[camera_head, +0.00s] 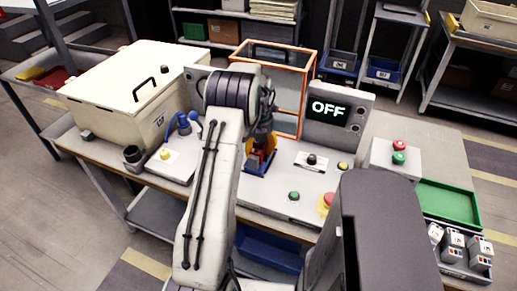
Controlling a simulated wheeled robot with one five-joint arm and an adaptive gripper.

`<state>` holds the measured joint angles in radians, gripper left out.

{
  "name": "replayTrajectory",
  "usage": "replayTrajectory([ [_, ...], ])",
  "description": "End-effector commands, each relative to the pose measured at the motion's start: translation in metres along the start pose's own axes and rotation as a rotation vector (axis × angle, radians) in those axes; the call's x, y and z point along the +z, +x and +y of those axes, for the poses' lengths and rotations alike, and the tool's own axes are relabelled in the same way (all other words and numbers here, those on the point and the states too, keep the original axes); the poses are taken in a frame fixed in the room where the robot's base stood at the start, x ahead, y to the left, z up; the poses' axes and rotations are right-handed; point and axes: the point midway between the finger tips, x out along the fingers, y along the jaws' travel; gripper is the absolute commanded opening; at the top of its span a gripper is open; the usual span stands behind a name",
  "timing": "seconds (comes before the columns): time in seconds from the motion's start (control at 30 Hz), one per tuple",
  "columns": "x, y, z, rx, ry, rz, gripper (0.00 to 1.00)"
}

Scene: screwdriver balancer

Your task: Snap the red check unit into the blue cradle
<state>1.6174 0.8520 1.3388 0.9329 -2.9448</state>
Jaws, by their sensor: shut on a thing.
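My gripper (262,146) points down over the middle of the workbench, partly hidden behind my arm. It is shut on the red check unit (255,158), of which only a small red part shows. The blue cradle (262,172) shows directly below and around the unit on the grey bench fixture. The unit is at or just above the cradle; I cannot tell whether it is seated. The left side of the cradle is hidden by my arm.
An orange-framed clear guard (300,92) stands behind the gripper. A display reading OFF (329,109) stands to its right. A cream lidded box (130,90) is at left. Buttons (294,196) line the front. A green tray (450,203) lies at right, with several small units nearby.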

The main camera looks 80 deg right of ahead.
Motion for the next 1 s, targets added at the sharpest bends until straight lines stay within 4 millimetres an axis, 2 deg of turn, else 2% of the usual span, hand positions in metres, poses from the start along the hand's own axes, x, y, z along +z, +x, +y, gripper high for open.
replayTrajectory([
  [0.03, -0.0064, 0.0153, -0.0007, -0.005, -0.001, 0.024, 0.15],
  [0.97, -0.0061, 0.0171, -0.0001, -0.004, -0.001, 0.023, 0.15],
  [1.0, -0.0061, 0.0171, -0.0001, -0.005, -0.001, 0.023, 0.55],
])
